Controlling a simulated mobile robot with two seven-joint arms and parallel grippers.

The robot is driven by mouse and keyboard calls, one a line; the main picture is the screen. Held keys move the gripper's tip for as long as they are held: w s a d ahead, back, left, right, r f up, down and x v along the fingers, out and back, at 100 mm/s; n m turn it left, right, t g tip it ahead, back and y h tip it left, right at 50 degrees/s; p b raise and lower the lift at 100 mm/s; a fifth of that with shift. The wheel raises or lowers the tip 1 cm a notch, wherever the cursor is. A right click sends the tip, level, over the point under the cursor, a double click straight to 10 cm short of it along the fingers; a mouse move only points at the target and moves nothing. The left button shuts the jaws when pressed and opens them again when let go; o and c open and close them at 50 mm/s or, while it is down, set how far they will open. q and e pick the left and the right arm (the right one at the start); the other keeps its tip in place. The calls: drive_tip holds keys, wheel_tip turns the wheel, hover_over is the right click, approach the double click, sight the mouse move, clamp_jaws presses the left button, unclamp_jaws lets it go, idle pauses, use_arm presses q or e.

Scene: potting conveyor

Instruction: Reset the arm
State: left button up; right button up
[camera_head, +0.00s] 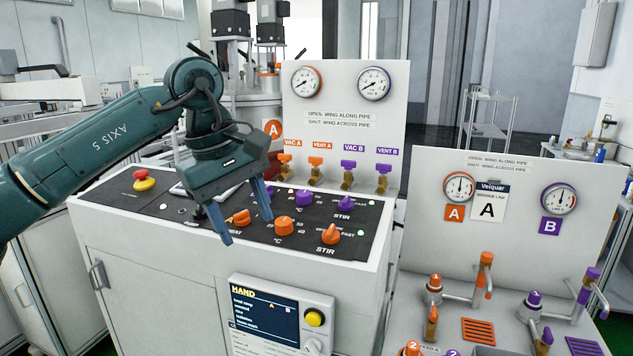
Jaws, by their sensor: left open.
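My left gripper (246,218) comes in from the left on its dark green arm (100,146). Its two blue fingers are spread and nothing is between them. It hangs over the black control panel (366,216), close to the orange knob (241,217) at the panel's left; whether a finger touches the knob I cannot tell. An orange knob (284,226) and a purple knob (304,197) sit just right of the fingers. My right gripper is not in view.
A red and yellow stop button (143,180) is left of the gripper. A gauge board (330,145) with orange and purple valves stands behind the panel. A second gauge board (520,240) with pipes and valves stands at the right. A display box (278,318) hangs on the cabinet front.

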use_arm(q)
drive_tip(key=s+d+f+n+g+h, duration=0.1)
drive_tip(key=s+d+f+n+h, duration=0.15)
drive_tip(key=d+n+h, duration=0.3)
drive_tip(key=s+d+f+n+g+h+p, duration=0.1)
drive_tip(key=s+d+f+n+g+h, duration=0.1)
drive_tip(key=s+d+n+h, duration=0.35)
drive_tip(key=s+d+f+n+g+h, duration=0.1)
drive_tip(key=s+d+f+n+h, duration=0.15)
drive_tip(key=d+h, duration=0.4)
drive_tip(key=w+a+f+n+t+y+p, duration=0.15)
drive_tip(key=a+f+n+t+y, duration=0.3)
drive_tip(key=f+n+t, duration=0.8)
drive_tip(key=w+a+f+n+t+y+b, duration=0.1)
drive_tip(key=w+a+n+t+y, duration=0.4)
drive_tip(key=n, duration=1.5)
drive_tip(key=s+a+f+n+g+y, duration=0.1)
drive_tip(key=s+a+f+n+y, duration=0.1)
drive_tip(key=s+a+f+n, duration=0.2)
drive_tip(key=s+a+f+n+g+y, duration=0.1)
drive_tip(key=s+a+f+n+y, duration=0.1)
drive_tip(key=s+f+n, duration=0.4)
drive_tip(key=s+a+f+n+g+y+p, duration=0.1)
drive_tip(key=s+a+f+n, duration=0.4)
drive_tip(key=f, duration=0.5)
drive_tip(key=s+g+y, duration=0.1)
drive_tip(key=s+y, duration=0.1)
drive_tip(key=shift+s+a, duration=0.35)
